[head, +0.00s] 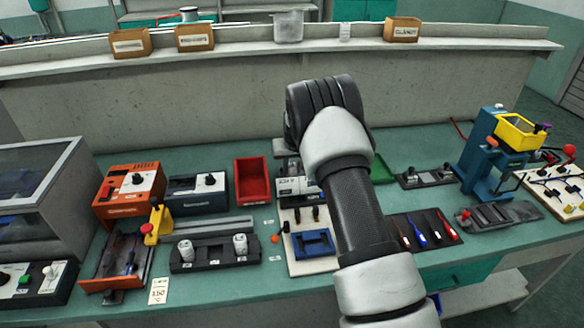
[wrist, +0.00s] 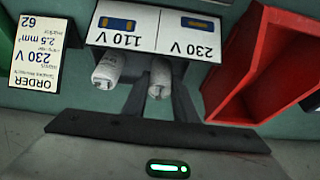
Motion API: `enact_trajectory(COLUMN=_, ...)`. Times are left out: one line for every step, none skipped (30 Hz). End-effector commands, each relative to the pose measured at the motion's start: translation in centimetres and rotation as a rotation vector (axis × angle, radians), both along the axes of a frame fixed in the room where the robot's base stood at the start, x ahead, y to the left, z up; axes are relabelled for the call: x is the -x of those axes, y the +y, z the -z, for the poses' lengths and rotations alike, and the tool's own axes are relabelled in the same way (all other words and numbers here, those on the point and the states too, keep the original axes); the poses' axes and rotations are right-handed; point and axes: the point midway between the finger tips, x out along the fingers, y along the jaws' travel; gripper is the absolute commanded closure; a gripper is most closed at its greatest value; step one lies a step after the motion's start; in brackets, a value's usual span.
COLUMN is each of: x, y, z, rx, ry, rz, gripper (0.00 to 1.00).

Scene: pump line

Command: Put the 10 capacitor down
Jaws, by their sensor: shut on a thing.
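In the wrist view, my gripper (wrist: 160,96) is shut on a white cylindrical capacitor (wrist: 161,77), with a dark finger on each side of it. I cannot read its marking, so I cannot confirm that it is the 10. A second white capacitor (wrist: 108,68) is just left of the fingers, by the 110 V end of a white label plate (wrist: 157,28). The held one is near the middle of that plate; I cannot tell whether it touches anything below. In the head view, my arm hides the fingertips. Two more white cylinders stand in a black holder (head: 214,262).
A red bin (head: 252,181) stands beside the plate, and it also shows close at the right in the wrist view (wrist: 262,65). An order card (wrist: 38,52) is at the left there. Switch boxes (head: 197,194), a screwdriver mat (head: 425,230) and a blue press (head: 487,165) crowd the bench.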

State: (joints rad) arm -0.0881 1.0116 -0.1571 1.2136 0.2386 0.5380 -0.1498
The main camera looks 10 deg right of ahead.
Motion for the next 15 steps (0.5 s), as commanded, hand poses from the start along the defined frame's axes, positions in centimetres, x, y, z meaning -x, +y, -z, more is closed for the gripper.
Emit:
enact_trajectory(x=-0.01, y=-0.01, z=-0.03, rx=0.0, ry=0.0, rz=0.0, gripper=1.0)
enact_trajectory(x=0.0, y=-0.01, z=0.0, rx=0.0, ry=0.0, rz=0.0, gripper=1.0)
enact_trajectory(x=0.0, y=-0.01, z=0.12, rx=0.0, ry=0.0, rz=0.0, gripper=1.0)
enact_trajectory(x=0.01, y=-0.01, z=0.24, rx=0.0, ry=0.0, rz=0.0, gripper=1.0)
enact_trajectory(x=0.0, y=-0.01, z=0.38, rx=0.0, ry=0.0, rz=0.0, gripper=1.0)
enact_trajectory(x=0.0, y=-0.01, z=0.51, rx=0.0, ry=0.0, rz=0.0, gripper=1.0)
enact_trajectory(x=0.01, y=-0.01, z=0.37, rx=0.0, ry=0.0, rz=0.0, gripper=0.71)
enact_trajectory(x=0.01, y=-0.01, z=0.32, rx=0.0, ry=0.0, rz=0.0, gripper=0.67)
enact_trajectory(x=0.02, y=-0.01, z=0.32, rx=0.0, ry=0.001, rz=0.0, gripper=0.67)
enact_trajectory(x=0.01, y=-0.01, z=0.33, rx=0.0, ry=0.001, rz=0.0, gripper=0.67)
enact_trajectory(x=0.01, y=-0.01, z=0.33, rx=0.0, ry=0.001, rz=0.0, gripper=0.67)
enact_trajectory(x=0.02, y=-0.01, z=0.33, rx=0.0, ry=0.001, rz=0.0, gripper=0.67)
enact_trajectory(x=0.02, y=-0.01, z=0.32, rx=0.0, ry=0.001, rz=0.0, gripper=0.67)
enact_trajectory(x=0.02, y=-0.01, z=0.32, rx=0.0, ry=0.001, rz=0.0, gripper=0.67)
enact_trajectory(x=0.02, y=-0.01, z=0.31, rx=0.0, ry=0.001, rz=-0.001, gripper=0.67)
